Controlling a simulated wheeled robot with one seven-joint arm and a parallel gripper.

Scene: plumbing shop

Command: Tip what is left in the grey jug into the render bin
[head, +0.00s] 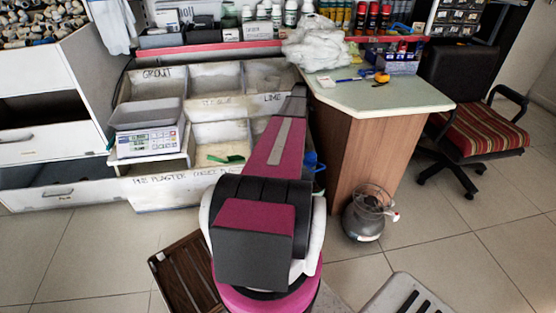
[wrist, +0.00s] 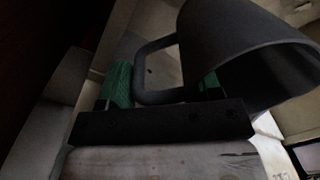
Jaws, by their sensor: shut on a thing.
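The grey jug (wrist: 225,45) shows in the wrist view, tilted on its side with its dark open mouth facing lower right. Its handle loops toward my gripper (wrist: 162,88), whose green-padded fingers are shut on the handle. The inside of the jug is too dark to show any contents. In the head view my arm hides the gripper, and I cannot make out the jug. The white compartmented bins (head: 155,90) lie under and left of my arm. Their legible labels include GROUT and LIME; I cannot tell which compartment is the render bin.
A digital scale (head: 148,142) with a grey tray stands on the bins' left front. A green scoop (head: 226,158) lies in a front compartment. A counter (head: 385,97) stands right of my arm, with a blue object (head: 315,162) beside it.

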